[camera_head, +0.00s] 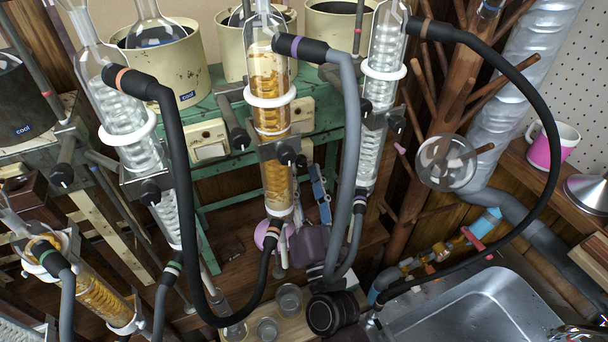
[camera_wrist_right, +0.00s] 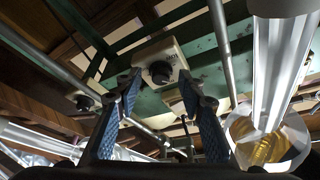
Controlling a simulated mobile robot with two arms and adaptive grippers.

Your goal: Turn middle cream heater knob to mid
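In the right wrist view, a cream control box (camera_wrist_right: 168,57) with a round black knob (camera_wrist_right: 159,73) sits ahead, below a green frame. In the head view, a cream box (camera_head: 300,116) shows below the middle cream heater (camera_head: 236,66); its knob is not clear there, hidden by glassware. My right gripper (camera_head: 320,192) points up toward the green frame, below that box. In the wrist view, its blue-padded fingers (camera_wrist_right: 160,92) are apart and empty, with the knob framed between the tips. The knob appears beyond the fingertips; I cannot tell the exact gap. My left gripper is not in view.
An amber-filled condenser (camera_head: 272,100) and grey hose (camera_head: 350,130) hang close to my right arm. Another cream box (camera_head: 208,140) is to the left; a second knob (camera_wrist_right: 84,102) shows in the wrist view. Glass jars (camera_head: 290,298) stand below. A sink (camera_head: 470,305) lies at right.

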